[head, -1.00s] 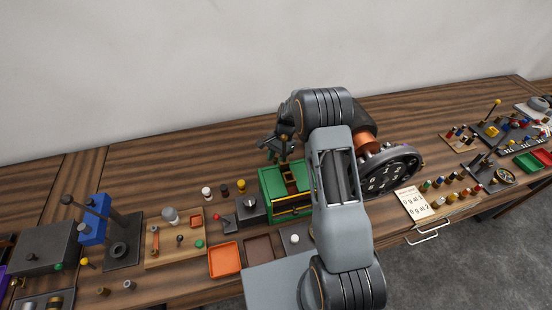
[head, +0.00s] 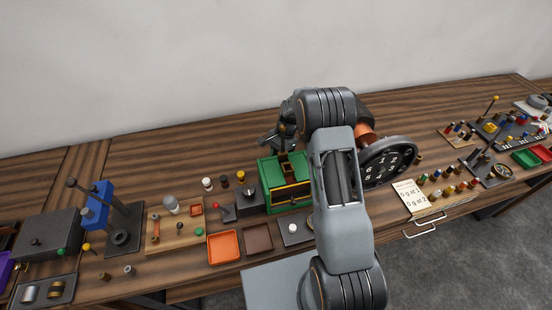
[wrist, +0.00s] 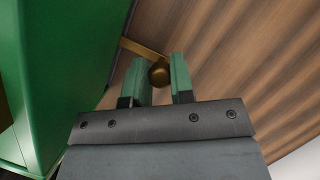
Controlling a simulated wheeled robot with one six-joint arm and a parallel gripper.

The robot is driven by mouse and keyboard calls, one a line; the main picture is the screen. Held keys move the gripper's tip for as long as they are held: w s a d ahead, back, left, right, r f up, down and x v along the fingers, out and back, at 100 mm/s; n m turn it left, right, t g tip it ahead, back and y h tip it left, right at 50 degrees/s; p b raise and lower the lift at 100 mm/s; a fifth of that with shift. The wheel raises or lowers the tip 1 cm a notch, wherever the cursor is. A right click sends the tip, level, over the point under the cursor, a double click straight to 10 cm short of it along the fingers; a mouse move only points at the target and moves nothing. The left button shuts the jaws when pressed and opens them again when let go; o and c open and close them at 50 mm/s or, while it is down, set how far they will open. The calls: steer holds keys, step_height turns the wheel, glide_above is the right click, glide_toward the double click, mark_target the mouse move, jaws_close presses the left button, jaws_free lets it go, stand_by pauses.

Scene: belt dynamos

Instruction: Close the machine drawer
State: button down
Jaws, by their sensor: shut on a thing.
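A green box-shaped machine (head: 290,196) with a yellow-edged front stands on the bench, partly behind my arm. In the wrist view its green side (wrist: 60,60) fills the left, and a brass arm (wrist: 130,47) reaches from it to a round brass knob (wrist: 159,73). My gripper (wrist: 158,68) has its two green-padded fingers around this knob, shut on it. In the head view my gripper (head: 284,146) is at the machine's back edge, partly hidden by my arm. A silver bar handle (head: 425,229) projects from the bench front at right. I cannot tell how far any drawer stands out.
A dark numbered dial disc (head: 388,163) stands just right of my arm. An orange tray (head: 223,247) and a brown tray (head: 258,238) lie in front of the machine. A blue press (head: 97,205) is at left. The bench behind the machine is clear.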

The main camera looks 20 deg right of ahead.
steer(key=shift+s+d+f, duration=0.1)
steer(key=shift+d+f, duration=0.05)
steer(key=c, duration=1.2)
jaws_free()
steer(key=shift+s, duration=0.15)
steer(key=shift+o, duration=1.1)
steer(key=b+v, duration=0.2)
steer(key=v, duration=1.2)
steer(key=shift+w+b, duration=0.2)
steer(key=shift+b, duration=0.1)
